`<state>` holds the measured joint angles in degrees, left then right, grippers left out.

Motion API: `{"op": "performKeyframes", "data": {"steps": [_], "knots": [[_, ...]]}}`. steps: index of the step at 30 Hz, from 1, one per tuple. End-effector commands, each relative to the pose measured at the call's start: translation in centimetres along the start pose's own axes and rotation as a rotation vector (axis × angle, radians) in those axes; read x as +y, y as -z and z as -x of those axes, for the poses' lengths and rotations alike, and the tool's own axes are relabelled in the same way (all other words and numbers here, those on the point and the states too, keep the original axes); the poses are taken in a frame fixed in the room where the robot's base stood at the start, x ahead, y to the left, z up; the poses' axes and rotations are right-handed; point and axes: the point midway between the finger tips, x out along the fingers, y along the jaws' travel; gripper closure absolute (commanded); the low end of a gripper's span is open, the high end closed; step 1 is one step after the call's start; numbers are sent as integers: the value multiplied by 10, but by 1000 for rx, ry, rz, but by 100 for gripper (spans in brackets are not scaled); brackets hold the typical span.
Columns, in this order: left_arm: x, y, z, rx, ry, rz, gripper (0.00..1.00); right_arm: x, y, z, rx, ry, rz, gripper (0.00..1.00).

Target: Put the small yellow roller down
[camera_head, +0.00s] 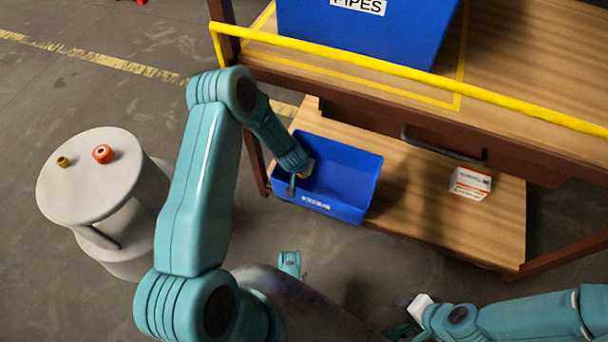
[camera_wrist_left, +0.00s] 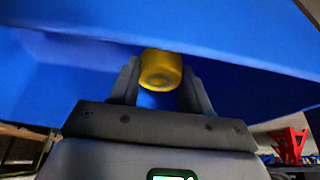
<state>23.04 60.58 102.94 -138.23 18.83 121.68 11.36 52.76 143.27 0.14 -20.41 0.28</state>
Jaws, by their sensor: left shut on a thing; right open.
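My left gripper (camera_head: 297,183) reaches into the small blue bin (camera_head: 371,180) on the lower shelf. In the left wrist view, the left gripper (camera_wrist_left: 160,88) is shut on a small yellow roller (camera_wrist_left: 160,68), with blue bin walls (camera_wrist_left: 70,70) close around it. The held roller is too small and covered to make out clearly in the head view. My right gripper (camera_head: 404,303) is at the bottom of the head view, open, partly hidden and away from the bin.
A round grey stool (camera_head: 80,195) at left carries a small yellow part (camera_head: 63,161) and an orange-red ring-like part (camera_head: 103,153). A white box (camera_head: 470,183) stands on the lower shelf (camera_head: 420,210). A yellow rail (camera_head: 400,68) and a large blue bin (camera_head: 365,30) are above.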

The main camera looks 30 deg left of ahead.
Motion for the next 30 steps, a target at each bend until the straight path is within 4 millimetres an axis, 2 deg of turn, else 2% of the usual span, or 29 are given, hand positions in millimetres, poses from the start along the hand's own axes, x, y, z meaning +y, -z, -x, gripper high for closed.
{"op": "performKeyframes", "data": {"steps": [7,14,22,23,25,30], "knots": [[-2,-13,-33,-2,1,3,89,5,2,-10,6,-1,-7,57],[-3,-11,-33,0,2,5,89,5,3,-8,7,-1,-7,57],[-3,-12,-37,0,2,5,89,7,7,-16,20,0,-4,57],[-3,-12,-36,0,2,5,50,7,7,-15,21,0,-4,57],[-3,-12,-36,-1,2,5,27,7,7,-14,21,0,-4,57],[-3,-12,-36,-1,2,5,27,7,7,-14,21,0,-4,57]]}}
